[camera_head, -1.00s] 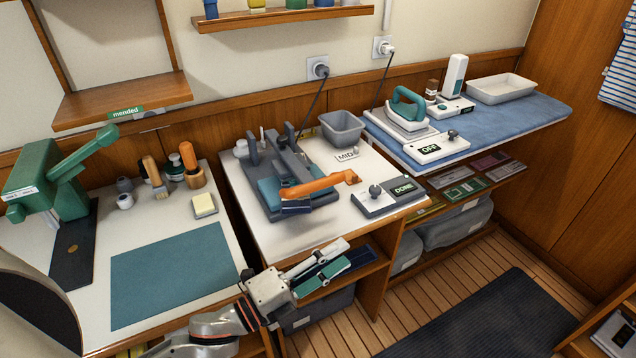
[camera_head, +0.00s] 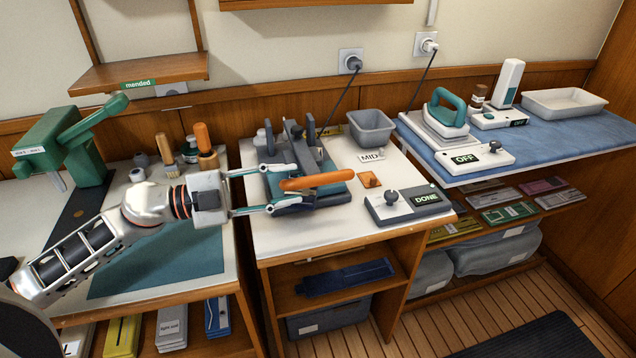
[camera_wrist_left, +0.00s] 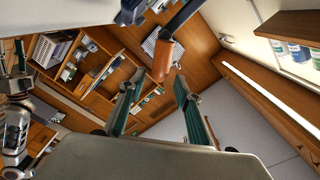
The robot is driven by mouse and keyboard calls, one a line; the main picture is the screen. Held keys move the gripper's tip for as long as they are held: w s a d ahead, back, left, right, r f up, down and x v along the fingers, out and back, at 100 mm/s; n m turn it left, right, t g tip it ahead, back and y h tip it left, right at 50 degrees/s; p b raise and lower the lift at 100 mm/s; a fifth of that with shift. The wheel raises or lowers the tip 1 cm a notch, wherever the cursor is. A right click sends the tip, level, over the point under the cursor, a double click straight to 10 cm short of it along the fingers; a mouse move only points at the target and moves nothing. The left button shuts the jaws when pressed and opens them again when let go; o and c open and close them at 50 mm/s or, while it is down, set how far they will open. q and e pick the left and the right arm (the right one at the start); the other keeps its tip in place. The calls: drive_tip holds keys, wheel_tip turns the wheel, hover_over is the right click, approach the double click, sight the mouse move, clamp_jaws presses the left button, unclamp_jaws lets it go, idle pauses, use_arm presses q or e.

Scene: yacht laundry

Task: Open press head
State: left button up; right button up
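The press (camera_head: 296,150) stands on the middle table, with a grey frame, a teal pad and an orange handle (camera_head: 318,180) across its front. Its head looks down over the pad. My left gripper (camera_head: 288,188) comes in from the left, fingers spread above and below the handle's left end. It is open and not closed on the handle. In the left wrist view the handle's end (camera_wrist_left: 163,62) shows beyond and between the two open fingers (camera_wrist_left: 155,100). What seems to be my right gripper (camera_wrist_left: 14,75) is at that view's left edge, its fingers unclear.
A control box (camera_head: 408,204) reading DONE, an orange square (camera_head: 370,180), a MID card (camera_head: 371,156) and a grey bin (camera_head: 371,128) are right of the press. A green machine (camera_head: 65,145) stands left. An iron (camera_head: 445,110) stands on the blue board at right.

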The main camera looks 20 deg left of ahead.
sight(339, 177)
use_arm(q)
drive_tip(key=shift+w+a+f, duration=0.2)
drive_tip(key=shift+w+f, duration=0.05)
drive_tip(key=shift+f, duration=0.1)
drive_tip(key=shift+d, duration=0.1)
drive_tip(key=shift+w+d+r, duration=0.15)
drive_tip(key=shift+d+r, duration=0.05)
drive_tip(key=shift+d, duration=0.1)
drive_tip(key=p+x, duration=0.1)
drive_tip(key=x, duration=0.4)
drive_tip(key=shift+w+f, duration=0.1)
drive_tip(key=shift+x, duration=0.8)
drive_tip(key=shift+f, duration=0.15)
use_arm(e)
drive_tip(key=shift+s+a+r, duration=0.1)
drive_tip(key=shift+r, duration=0.8)
use_arm(q)
drive_tip(key=shift+c, duration=0.5)
clamp_jaws()
use_arm(e)
drive_tip(key=shift+f, duration=0.15)
